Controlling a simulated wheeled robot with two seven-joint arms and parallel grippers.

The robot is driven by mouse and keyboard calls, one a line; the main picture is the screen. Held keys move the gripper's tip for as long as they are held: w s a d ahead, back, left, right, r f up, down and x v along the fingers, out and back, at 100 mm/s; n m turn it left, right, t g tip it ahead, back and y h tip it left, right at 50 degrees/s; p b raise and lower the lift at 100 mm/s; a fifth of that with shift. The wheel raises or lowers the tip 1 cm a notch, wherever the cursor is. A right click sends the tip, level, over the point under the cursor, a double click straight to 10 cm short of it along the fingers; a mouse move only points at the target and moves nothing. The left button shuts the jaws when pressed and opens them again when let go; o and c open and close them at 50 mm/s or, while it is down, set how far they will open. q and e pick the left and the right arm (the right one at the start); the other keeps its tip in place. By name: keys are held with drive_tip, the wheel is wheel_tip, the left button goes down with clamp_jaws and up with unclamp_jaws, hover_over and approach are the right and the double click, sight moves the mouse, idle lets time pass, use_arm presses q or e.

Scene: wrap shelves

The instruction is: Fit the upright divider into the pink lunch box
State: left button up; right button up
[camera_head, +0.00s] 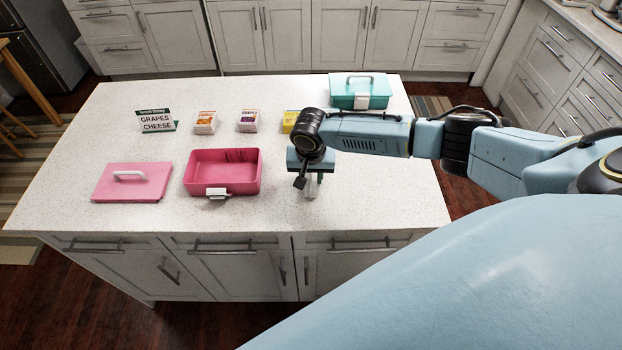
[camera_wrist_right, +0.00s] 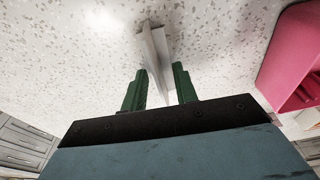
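The pink lunch box (camera_head: 222,187) stands open and empty-looking on the island, with a white latch at its front. Dark slot marks show on its back inner wall. Its pink wall also shows at the right of the wrist view (camera_wrist_right: 291,60). The white upright divider (camera_wrist_right: 155,45) stands on the counter to the right of the box, partly hidden under my right gripper in the head view. My right gripper (camera_wrist_right: 159,82) is above the divider, its green fingers apart on either side of the divider's thin plate, with a gap visible. My left gripper is out of view.
A pink lid (camera_head: 133,183) with a white handle lies left of the box. A GRAPES CHEESE sign (camera_head: 156,121), small food packs (camera_head: 205,122) (camera_head: 248,120) (camera_head: 290,120) and a teal box (camera_head: 360,92) stand behind. The counter front is clear.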

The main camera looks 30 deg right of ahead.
drive_tip(key=shift+c, duration=0.4)
clamp_jaws()
